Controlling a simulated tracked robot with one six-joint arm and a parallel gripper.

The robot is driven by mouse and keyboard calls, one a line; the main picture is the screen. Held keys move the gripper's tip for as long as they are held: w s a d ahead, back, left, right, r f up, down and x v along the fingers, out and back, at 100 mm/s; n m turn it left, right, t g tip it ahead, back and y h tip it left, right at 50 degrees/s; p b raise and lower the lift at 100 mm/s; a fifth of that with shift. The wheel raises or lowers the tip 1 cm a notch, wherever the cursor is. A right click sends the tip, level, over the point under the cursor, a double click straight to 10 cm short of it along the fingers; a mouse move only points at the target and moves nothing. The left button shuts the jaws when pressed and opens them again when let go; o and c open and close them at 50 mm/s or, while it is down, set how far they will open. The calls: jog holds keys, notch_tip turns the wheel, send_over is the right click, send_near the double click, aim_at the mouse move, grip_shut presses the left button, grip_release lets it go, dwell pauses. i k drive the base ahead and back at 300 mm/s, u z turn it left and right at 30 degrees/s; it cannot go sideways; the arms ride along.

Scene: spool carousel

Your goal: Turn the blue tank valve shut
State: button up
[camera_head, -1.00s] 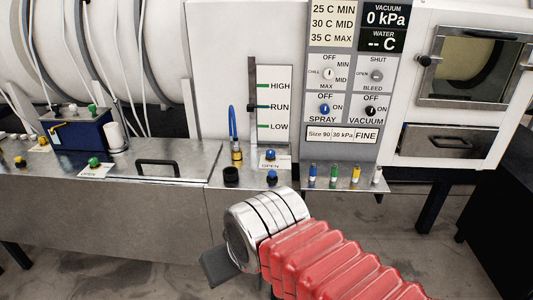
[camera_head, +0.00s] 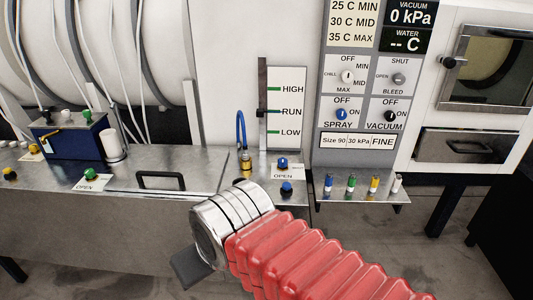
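A blue valve knob (camera_head: 282,162) stands on a white plate marked OPEN (camera_head: 284,172) on the metal counter, below the HIGH/RUN/LOW gauge. A second blue knob (camera_head: 287,188) sits nearer the counter's front edge; I cannot tell what it belongs to. My gripper (camera_head: 190,268) shows only as a dark piece beyond the chrome wrist, low in the picture, in front of the counter and left of the valve. It is apart from the valve. I cannot see its fingers clearly, nor anything held.
A green knob (camera_head: 90,174) has another OPEN plate at left, near a blue box (camera_head: 74,140) and a counter handle (camera_head: 161,181). A blue hose (camera_head: 241,130) rises behind my wrist. Small coloured bottles stand on a shelf (camera_head: 345,199) at right. Open floor lies in front.

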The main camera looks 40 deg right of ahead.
aim_at(282, 162)
jog(key=z, duration=0.2)
jog(key=i, duration=1.25)
jog(key=z, duration=0.7)
